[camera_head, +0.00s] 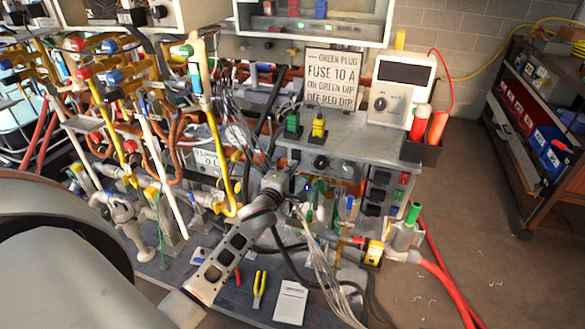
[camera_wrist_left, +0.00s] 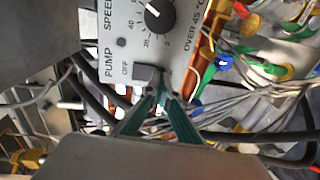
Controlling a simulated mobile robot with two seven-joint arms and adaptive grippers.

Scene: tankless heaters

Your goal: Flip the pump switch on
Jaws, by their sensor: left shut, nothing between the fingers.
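The pump switch (camera_wrist_left: 149,74) is a dark rocker on a grey panel (camera_wrist_left: 188,42) in the left wrist view, beside the printed words PUMP and OFF. My left gripper (camera_wrist_left: 157,92) is shut and empty, its green fingers meeting right at the switch's near edge. I cannot tell whether they touch it. In the head view my left gripper (camera_head: 281,182) is at the front of the grey control box (camera_head: 355,150), left of its black knob (camera_head: 320,162). The switch cannot be made out there. My right gripper is not in view.
A speed knob (camera_wrist_left: 159,17) is just beyond the switch. Loose wires (camera_head: 318,250) hang beside my left gripper. Pliers (camera_head: 259,289) and a white paper (camera_head: 290,302) lie on the lower shelf. A sign (camera_head: 331,80) and a meter (camera_head: 401,88) stand above the box.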

